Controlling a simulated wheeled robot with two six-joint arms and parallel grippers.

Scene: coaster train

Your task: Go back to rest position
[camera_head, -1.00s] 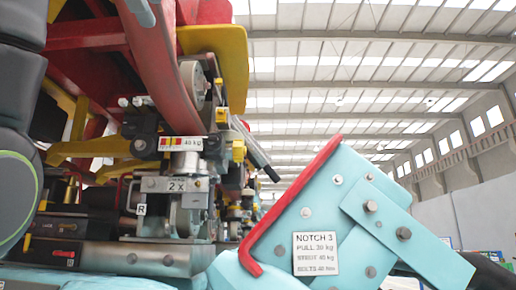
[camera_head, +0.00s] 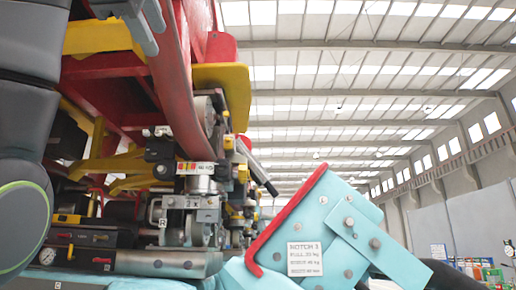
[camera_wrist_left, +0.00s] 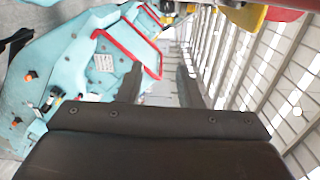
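My left gripper (camera_head: 143,24) shows as grey fingers at the top left of the head view, in front of the red and yellow train underside. In the left wrist view the left gripper (camera_wrist_left: 160,86) has its two dark fingers apart with nothing between them, so it is open. My right gripper is in neither view.
The coaster train (camera_head: 110,65) and its wheel assembly (camera_head: 202,200) fill the left. A teal bracket with a red edge and a NOTCH 3 label (camera_head: 305,258) stands at lower centre; its red-edged part also shows in the left wrist view (camera_wrist_left: 128,52). Upper right is open hall.

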